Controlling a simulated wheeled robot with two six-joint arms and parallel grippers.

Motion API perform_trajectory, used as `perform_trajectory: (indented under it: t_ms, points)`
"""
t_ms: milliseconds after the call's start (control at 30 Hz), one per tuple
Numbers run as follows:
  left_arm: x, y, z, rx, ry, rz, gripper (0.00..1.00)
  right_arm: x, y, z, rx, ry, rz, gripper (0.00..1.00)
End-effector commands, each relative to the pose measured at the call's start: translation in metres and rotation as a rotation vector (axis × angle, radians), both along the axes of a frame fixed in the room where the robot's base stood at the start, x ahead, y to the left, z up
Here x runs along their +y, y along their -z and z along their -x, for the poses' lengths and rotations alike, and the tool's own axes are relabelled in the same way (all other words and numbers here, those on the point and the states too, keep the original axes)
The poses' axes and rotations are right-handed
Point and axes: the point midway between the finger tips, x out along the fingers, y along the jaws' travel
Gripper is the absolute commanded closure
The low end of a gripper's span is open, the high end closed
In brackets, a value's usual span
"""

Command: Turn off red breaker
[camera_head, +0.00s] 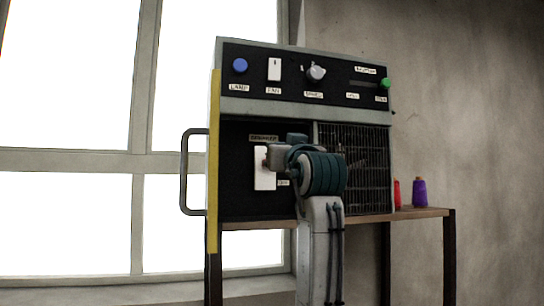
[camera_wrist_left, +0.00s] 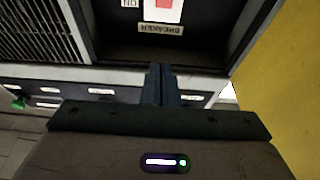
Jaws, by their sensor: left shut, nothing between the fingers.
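The breaker is a white plate (camera_head: 263,180) on the dark lower left of the panel, under a small label. In the left wrist view, upside down, its plate (camera_wrist_left: 147,14) is cut by the top edge, and a bit of the red switch (camera_wrist_left: 164,4) shows. My left gripper (camera_head: 268,161) is in front of the plate and hides part of it, so the red switch cannot be seen in the head view. In the wrist view the left fingers (camera_wrist_left: 161,70) are together and empty, pointing towards the panel. Contact cannot be told. My right gripper is not in view.
The panel's upper strip holds a blue button (camera_head: 240,65), a white switch (camera_head: 274,69), a grey knob (camera_head: 316,72) and a green knob (camera_head: 385,84). A dark grille (camera_head: 365,150) is right of the breaker. A handle (camera_head: 184,172) sticks out left. Red (camera_head: 397,193) and purple (camera_head: 419,192) spools stand right.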

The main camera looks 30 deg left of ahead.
Motion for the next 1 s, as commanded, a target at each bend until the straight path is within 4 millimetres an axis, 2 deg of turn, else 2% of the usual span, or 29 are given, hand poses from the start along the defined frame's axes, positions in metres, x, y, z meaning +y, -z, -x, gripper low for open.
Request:
perform_trajectory:
  t_ms: [367,867,1000]
  points:
    - [0.006,-0.004,-0.005,0.003,-0.002,-0.001,1.00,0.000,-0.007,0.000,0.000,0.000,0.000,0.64]
    - [0.073,-0.038,-0.061,0.005,-0.003,-0.001,1.00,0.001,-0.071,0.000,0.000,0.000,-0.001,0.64]
    - [0.072,-0.018,-0.063,0.005,0.001,0.000,1.00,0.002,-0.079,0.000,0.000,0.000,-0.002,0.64]
